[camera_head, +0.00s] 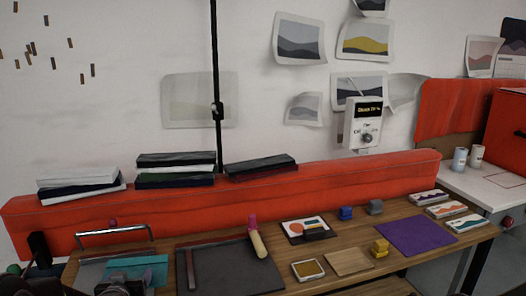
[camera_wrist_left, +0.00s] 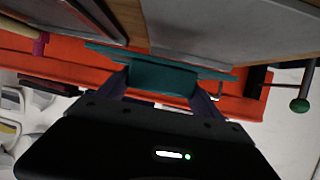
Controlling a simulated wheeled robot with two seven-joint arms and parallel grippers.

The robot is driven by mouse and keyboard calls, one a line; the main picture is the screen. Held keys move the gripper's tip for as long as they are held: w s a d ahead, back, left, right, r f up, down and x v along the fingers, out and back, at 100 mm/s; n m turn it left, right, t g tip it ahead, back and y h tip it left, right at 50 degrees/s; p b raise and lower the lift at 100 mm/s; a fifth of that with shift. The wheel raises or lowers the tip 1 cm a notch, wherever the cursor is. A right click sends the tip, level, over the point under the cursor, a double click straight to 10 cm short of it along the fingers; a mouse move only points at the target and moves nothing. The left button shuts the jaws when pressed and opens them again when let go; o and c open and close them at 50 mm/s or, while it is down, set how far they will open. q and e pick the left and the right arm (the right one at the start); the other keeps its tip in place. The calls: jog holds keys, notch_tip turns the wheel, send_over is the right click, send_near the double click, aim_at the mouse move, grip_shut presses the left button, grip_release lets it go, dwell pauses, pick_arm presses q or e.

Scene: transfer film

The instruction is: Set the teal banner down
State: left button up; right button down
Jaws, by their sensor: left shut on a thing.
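The teal banner (camera_head: 150,268) is a flat teal sheet at the left end of the wooden bench in the head view. My left gripper (camera_head: 122,281) reaches it from the bottom edge and partly covers it. In the left wrist view the teal banner (camera_wrist_left: 160,77) lies between the two fingers of my left gripper (camera_wrist_left: 163,88), which are shut on it. I cannot tell whether the banner touches the surface under it. My right gripper is not in view.
A press with a metal bar (camera_head: 112,233) and a black knob (camera_head: 38,245) stands close behind the banner. To the right lie a dark mat (camera_head: 225,275), a pink-ended roller (camera_head: 257,238), an ink pad (camera_head: 308,270) and a purple sheet (camera_head: 415,237). A red ledge (camera_head: 330,185) runs behind.

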pick_arm(q)
jog(key=d, duration=0.4)
jog(key=s+d+f+m+h, duration=0.1)
jog(key=d, duration=0.4)
jog(key=s+d+h, duration=0.1)
jog(key=d, duration=0.4)
jog(key=shift+s+d+f+m, duration=0.15)
jog(key=shift+s+m, duration=0.05)
jog(key=shift+m, duration=0.2)
jog(key=d+r+m+h, duration=0.1)
jog(key=d, duration=0.5)
jog(key=shift+t, duration=0.3)
jog(key=shift+a+r, duration=0.1)
jog(key=v, duration=0.4)
jog(key=shift+s+r, duration=0.2)
jog(key=shift+r, duration=0.05)
jog(key=shift+s, duration=0.8)
jog(key=shift+w, duration=0.1)
